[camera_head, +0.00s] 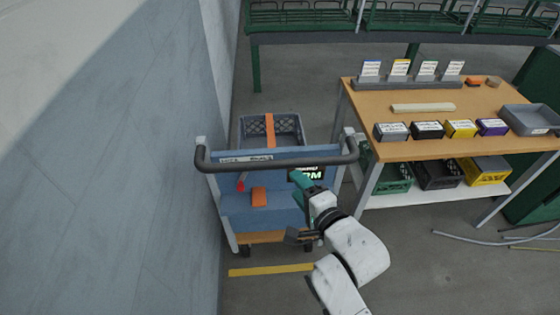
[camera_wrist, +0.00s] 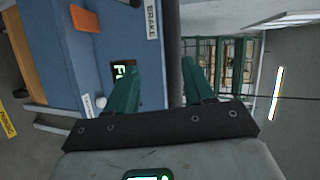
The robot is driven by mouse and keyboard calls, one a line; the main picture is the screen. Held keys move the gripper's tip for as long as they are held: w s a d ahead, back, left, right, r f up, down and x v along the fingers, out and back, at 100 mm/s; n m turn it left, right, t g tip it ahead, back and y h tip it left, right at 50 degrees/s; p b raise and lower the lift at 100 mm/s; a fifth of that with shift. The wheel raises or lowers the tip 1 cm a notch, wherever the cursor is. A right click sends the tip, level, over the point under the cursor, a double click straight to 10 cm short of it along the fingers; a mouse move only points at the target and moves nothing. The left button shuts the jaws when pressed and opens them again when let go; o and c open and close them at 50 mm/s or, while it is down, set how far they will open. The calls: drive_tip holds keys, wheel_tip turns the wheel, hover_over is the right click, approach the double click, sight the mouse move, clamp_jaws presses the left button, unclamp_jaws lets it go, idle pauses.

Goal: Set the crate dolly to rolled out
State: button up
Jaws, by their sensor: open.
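The blue crate dolly (camera_head: 265,207) stands beside the wall, with a dark handle bar (camera_head: 230,165) across its near top. A grey crate (camera_head: 288,124) with an orange strap sits on it. A red lever (camera_head: 240,183) and an orange block (camera_head: 259,196) show on its near face. My gripper (camera_head: 297,177) is open just below the right part of the bar. In the wrist view, the bar (camera_wrist: 173,40) runs between the two teal fingers (camera_wrist: 165,75); how deep it lies between them is unclear. A label reading BRAKE (camera_wrist: 152,20) shows beside it.
The wall (camera_head: 130,170) rises close on the left. A wooden table (camera_head: 440,99) with small boxes and a lower shelf stands close on the right. A yellow floor line (camera_head: 270,270) lies before the dolly; the floor around it is bare. Green racks (camera_head: 400,20) stand behind.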

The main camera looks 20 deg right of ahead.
drive_tip(key=w+a+p, duration=0.1)
drive_tip(key=w, duration=1)
drive_tip(key=shift+a+f+m+t, duration=0.25)
drive_tip(key=shift+f+m+t, duration=0.05)
drive_tip(key=shift+m+t, duration=0.1)
clamp_jaws()
